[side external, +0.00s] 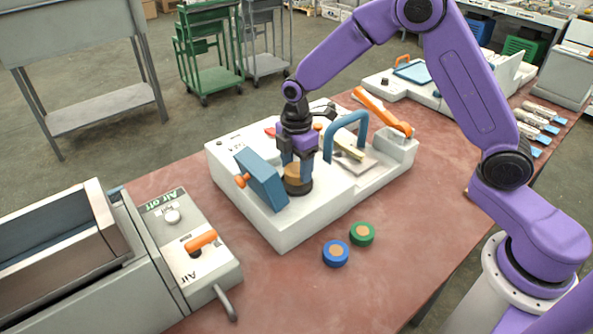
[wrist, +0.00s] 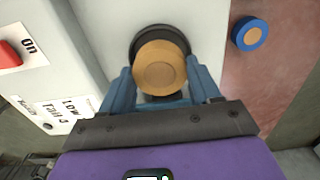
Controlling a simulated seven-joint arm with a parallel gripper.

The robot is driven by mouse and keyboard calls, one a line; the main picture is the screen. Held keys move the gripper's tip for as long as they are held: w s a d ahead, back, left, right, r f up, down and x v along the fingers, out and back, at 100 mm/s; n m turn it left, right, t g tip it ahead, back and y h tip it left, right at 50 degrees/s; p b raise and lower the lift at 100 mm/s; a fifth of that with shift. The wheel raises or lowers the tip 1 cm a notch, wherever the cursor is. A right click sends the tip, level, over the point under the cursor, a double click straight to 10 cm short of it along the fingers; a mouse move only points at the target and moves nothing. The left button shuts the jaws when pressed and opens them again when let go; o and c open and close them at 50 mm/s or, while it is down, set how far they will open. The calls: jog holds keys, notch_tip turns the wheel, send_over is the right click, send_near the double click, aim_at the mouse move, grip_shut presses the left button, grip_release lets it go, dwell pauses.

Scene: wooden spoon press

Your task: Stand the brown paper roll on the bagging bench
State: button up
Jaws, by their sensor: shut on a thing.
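The brown roll (side external: 296,184) is upright at the front of the white machine (side external: 285,234), between the blue fingers of my gripper (side external: 297,172). In the wrist view my gripper (wrist: 162,92) is shut on the roll (wrist: 160,68), whose round tan end faces the camera. A black round seat (wrist: 147,36) shows just behind the roll; I cannot tell whether the roll still touches it. The reddish-brown bench top (side external: 405,240) carries the machine.
A blue roll (side external: 336,253) and a green roll (side external: 362,234) stand on the bench in front of the machine. A blue block with an orange knob (side external: 262,180) is close left of my gripper, and a blue arch handle (side external: 346,130) is to its right. The bench's front right is clear.

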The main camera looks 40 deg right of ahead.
jog(key=s+d+r, duration=0.4)
jog(key=s+r, duration=0.7)
jog(key=s, duration=0.2)
jog(key=s+a+f, duration=0.2)
jog(key=s+f, duration=1.2)
jog(key=f, duration=0.1)
jog(key=shift+d+f, duration=0.15)
jog(key=shift+f, duration=1.8)
jog(key=shift+d+f, duration=0.1)
jog(key=shift+f, duration=1.85)
jog(key=o, duration=1.1)
jog(key=shift+f, duration=0.1)
jog(key=shift+o, duration=0.2)
